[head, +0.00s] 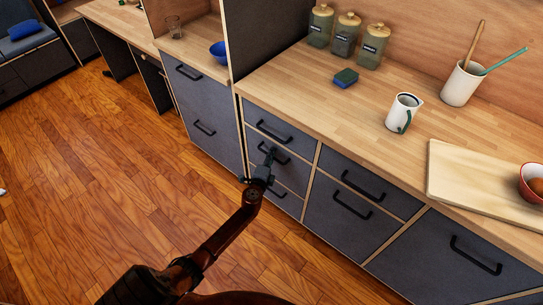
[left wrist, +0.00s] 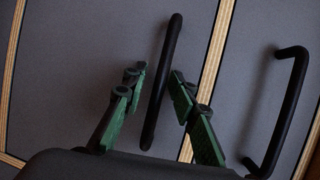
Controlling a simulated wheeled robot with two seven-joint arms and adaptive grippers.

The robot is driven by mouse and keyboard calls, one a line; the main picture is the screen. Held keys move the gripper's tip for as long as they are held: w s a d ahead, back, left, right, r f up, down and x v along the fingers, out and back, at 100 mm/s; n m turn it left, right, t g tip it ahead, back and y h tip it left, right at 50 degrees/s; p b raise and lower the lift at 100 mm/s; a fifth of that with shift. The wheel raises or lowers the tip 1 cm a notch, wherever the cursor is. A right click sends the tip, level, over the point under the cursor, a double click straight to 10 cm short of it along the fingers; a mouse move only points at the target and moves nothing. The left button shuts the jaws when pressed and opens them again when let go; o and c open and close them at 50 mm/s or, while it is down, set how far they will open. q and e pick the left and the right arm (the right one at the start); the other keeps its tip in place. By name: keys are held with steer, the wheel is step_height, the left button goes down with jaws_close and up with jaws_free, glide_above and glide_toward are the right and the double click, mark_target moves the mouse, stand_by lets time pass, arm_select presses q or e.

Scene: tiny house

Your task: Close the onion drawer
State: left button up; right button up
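A narrow stack of dark grey drawers with black bar handles stands below the counter in the head view. My left gripper (head: 268,161) is at the middle drawer (head: 292,174) of this stack, by its handle. In the left wrist view my left gripper (left wrist: 158,76) is open, with one green finger on each side of a black handle (left wrist: 163,95). Gaps show between the fingers and the handle. All drawer fronts in view look about flush. No onion or label shows, so I cannot tell which drawer is the onion drawer. My right gripper is out of view.
The wooden counter (head: 340,108) above holds jars (head: 345,34), a sponge (head: 345,78), a white mug (head: 403,112), a utensil pot (head: 462,83) and a cutting board (head: 480,184). Wider drawers (head: 350,215) adjoin at the right. The wooden floor (head: 110,180) at the left is clear.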

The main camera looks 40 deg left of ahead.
arm_select(q)
steer(key=v, duration=1.2)
stand_by(0.3)
steer(key=s+f+n+g+h, duration=0.1)
steer(key=s+f+n+g, duration=0.4)
steer(key=s+f, duration=1.25)
steer(key=s+f+n+g+h, duration=0.1)
steer(key=s+f+n+g, duration=0.4)
steer(key=s+f, duration=1.25)
steer(key=s+d+f+n+g+h, duration=0.1)
steer(key=s+d+f+n+g, duration=0.15)
steer(key=s+f, duration=0.65)
steer(key=s+d+f+n+g+h, duration=0.2)
steer(key=s+d+f+g, duration=0.15)
steer(key=s, duration=0.85)
steer(key=s+r+t+p, duration=0.1)
steer(key=s+r+p, duration=0.5)
steer(key=p, duration=0.8)
steer(key=shift+r+m, duration=0.35)
steer(key=shift+r, duration=0.3)
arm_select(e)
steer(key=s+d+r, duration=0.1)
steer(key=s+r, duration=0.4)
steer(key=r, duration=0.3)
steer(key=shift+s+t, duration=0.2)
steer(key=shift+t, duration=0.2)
